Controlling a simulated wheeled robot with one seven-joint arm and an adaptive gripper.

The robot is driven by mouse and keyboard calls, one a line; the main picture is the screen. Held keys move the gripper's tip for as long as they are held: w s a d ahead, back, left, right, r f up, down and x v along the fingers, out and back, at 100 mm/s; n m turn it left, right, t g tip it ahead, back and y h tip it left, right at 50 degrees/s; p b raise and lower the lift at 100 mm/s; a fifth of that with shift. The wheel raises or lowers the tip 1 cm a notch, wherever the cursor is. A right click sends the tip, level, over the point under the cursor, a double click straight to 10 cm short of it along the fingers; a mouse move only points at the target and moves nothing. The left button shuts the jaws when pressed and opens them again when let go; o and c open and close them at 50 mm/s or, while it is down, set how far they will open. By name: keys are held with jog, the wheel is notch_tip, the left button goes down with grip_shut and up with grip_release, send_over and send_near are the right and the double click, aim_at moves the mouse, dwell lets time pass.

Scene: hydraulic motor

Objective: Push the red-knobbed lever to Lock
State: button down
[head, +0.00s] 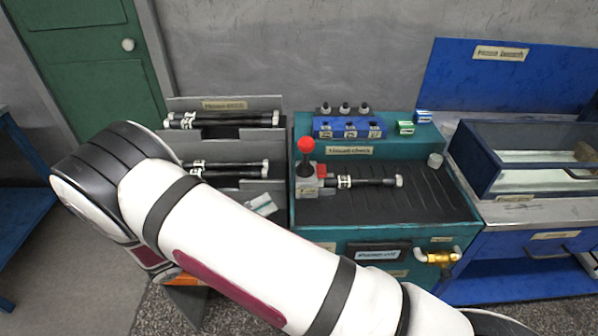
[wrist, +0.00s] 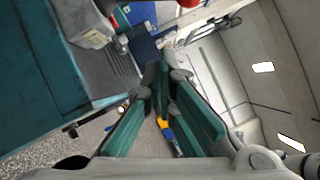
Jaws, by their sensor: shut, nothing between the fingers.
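The lever's red knob (head: 305,146) sits on a dark stick that stands about upright at the left end of the teal hose-check bench (head: 400,228). Its base is a grey block (head: 307,188) with small labels too small to read. A small red part and a black hose (head: 365,182) with white ends lie to its right. My gripper (wrist: 166,78) shows in the wrist view, with its green fingers brought together and empty. It is apart from the bench, which is at upper left there. A red piece (wrist: 105,7) shows at the top edge; I cannot tell if it is the knob.
A grey rack (head: 225,150) with black hoses stands left of the bench. A blue panel with several sockets (head: 349,128) is at the bench's back. A glass-sided blue tank (head: 530,158) stands right. My arm crosses the foreground and hides the floor and part of the bench front.

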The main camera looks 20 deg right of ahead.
jog(key=shift+a+f+n+t, duration=0.45)
jog(key=shift+f+n+t, duration=0.05)
jog(key=shift+f, duration=0.05)
jog(key=shift+d, duration=0.1)
jog(key=w+a+r+p+x, duration=0.1)
jog(key=w+p+x, duration=0.1)
jog(key=x, duration=1)
jog(key=shift+w+d+r, duration=0.3)
jog(key=shift+w+d, duration=0.05)
